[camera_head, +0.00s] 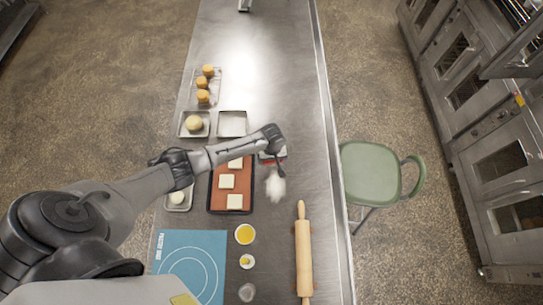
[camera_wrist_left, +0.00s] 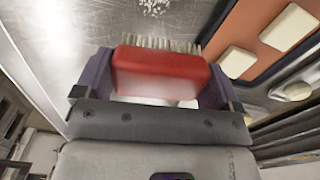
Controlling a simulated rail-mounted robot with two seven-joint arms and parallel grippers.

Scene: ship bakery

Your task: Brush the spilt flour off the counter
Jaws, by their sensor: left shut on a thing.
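The spilt flour (camera_head: 275,184) is a white patch on the steel counter, right of the baking tray. In the left wrist view it is white specks (camera_wrist_left: 154,5) at the top edge. My left gripper (camera_head: 275,157) is shut on a red brush (camera_wrist_left: 160,72) with pale bristles, which point toward the flour. In the head view a little of the brush's red shows beside the gripper, just beyond the flour. Whether the bristles touch the counter I cannot tell. My right gripper is in neither view.
A dark baking tray (camera_head: 217,208) with an orange mat and pale squares lies left of the flour. A rolling pin (camera_head: 304,250), a yellow bowl (camera_head: 245,234) and a blue mat (camera_head: 165,262) lie nearer. A green chair (camera_head: 370,172) stands right of the counter.

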